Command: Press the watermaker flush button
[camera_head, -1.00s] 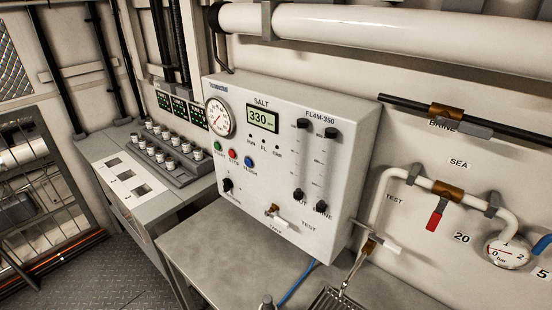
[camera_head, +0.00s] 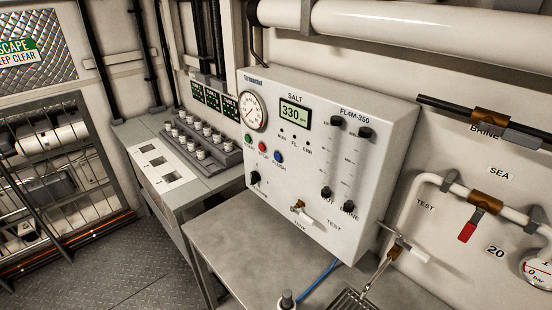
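The watermaker panel (camera_head: 330,150) is a white box on the wall above a grey bench. Its front carries a round dial gauge (camera_head: 253,111) and a small screen (camera_head: 295,114) reading 330 under the word SALT. Below the gauge is a row of three buttons: green (camera_head: 248,140), red (camera_head: 263,147) and blue (camera_head: 278,157). The label under the blue button is small and seems to read FLUSH. A black knob (camera_head: 255,177) sits below the buttons, and a small valve with a white handle (camera_head: 301,214) sits lower right. My gripper is not in view.
The grey bench (camera_head: 235,235) below the panel is mostly bare, with a grated drain tray (camera_head: 352,301) at its front. A console with several white-capped knobs (camera_head: 201,147) stands left. Pipes and a red-handled valve (camera_head: 467,231) are at right. Floor (camera_head: 120,265) is open at lower left.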

